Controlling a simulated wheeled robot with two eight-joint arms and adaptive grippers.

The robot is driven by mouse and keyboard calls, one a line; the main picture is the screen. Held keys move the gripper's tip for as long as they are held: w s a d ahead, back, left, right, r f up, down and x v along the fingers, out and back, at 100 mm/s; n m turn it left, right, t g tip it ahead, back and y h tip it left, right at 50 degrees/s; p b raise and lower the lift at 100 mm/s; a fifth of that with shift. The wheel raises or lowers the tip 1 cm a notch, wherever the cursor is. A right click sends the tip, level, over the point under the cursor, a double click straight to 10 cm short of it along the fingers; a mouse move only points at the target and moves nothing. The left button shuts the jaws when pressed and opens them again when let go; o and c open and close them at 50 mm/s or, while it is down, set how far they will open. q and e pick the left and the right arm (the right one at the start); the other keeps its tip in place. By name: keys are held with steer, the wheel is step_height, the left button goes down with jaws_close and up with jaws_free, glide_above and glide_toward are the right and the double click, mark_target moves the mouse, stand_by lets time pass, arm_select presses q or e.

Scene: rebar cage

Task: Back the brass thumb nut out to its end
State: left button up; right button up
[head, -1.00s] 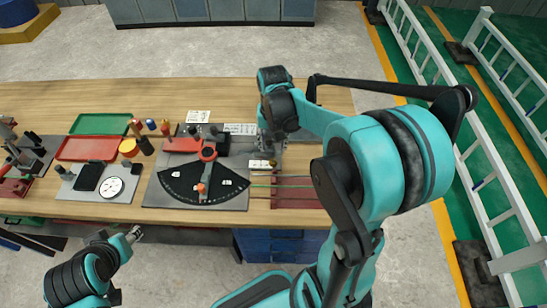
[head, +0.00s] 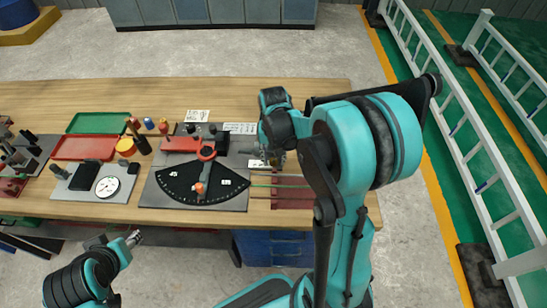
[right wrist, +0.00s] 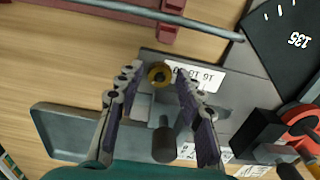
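The brass thumb nut (right wrist: 160,74) is a small gold ring with a dark centre in the right wrist view, by a white number label (right wrist: 196,76) on a grey plate. My right gripper (right wrist: 158,84) is open, with one finger to each side of the nut in the picture. Daylight shows between the nut and both fingers, and I cannot tell how far below the tips it lies. In the head view my right gripper (head: 275,158) is over the label end of the grey plate and hides the nut. My left gripper (head: 134,238) is off the bench's front edge; its fingers are too small to read.
A dark upright post (right wrist: 164,140) stands near the nut, between the fingers in the wrist view. A black angle dial (head: 200,182) with a red-ringed arm is left of my right gripper. Dark red blocks (head: 292,197) with rods lie in front. Bare wood is at the back.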

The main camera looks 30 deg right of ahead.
jaws_close()
steer(key=n, duration=0.3)
steer(key=shift+n, duration=2.2)
steer(key=shift+o, duration=2.2)
jaws_free()
